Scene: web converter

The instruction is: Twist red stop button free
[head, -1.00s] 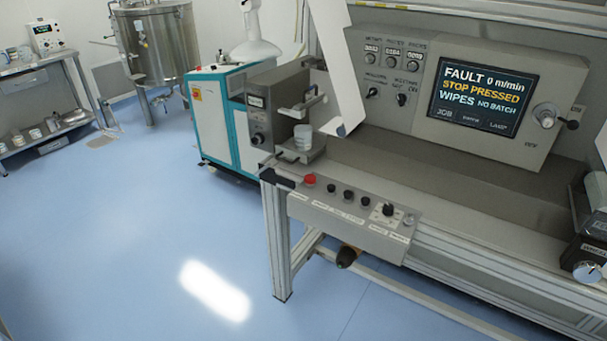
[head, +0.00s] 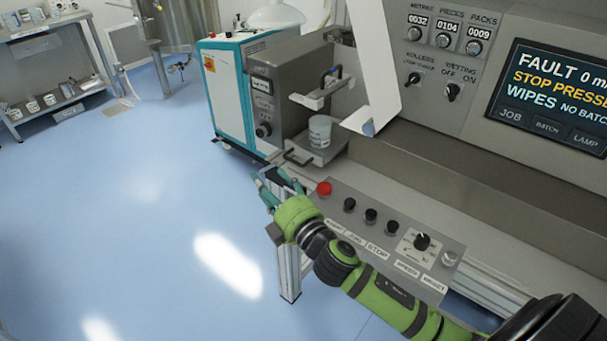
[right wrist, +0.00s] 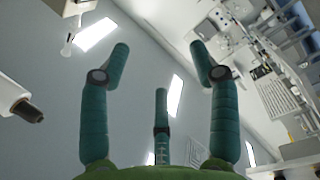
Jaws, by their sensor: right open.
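The red stop button (head: 324,188) stands at the left end of the sloped control panel (head: 350,232) on the machine's front edge. My right gripper (head: 268,186) is just left of the button in the head view, apart from it, with its green arm crossing in front of the panel. In the right wrist view its teal fingers (right wrist: 160,75) are spread wide with nothing between them. The button cannot be made out in that view. The display (head: 548,98) reads FAULT and STOP PRESSED. My left gripper is not in view.
Several black buttons (head: 371,215) and a rotary knob (head: 422,241) sit right of the red button. A white web (head: 376,65) hangs above. Open blue floor lies to the left.

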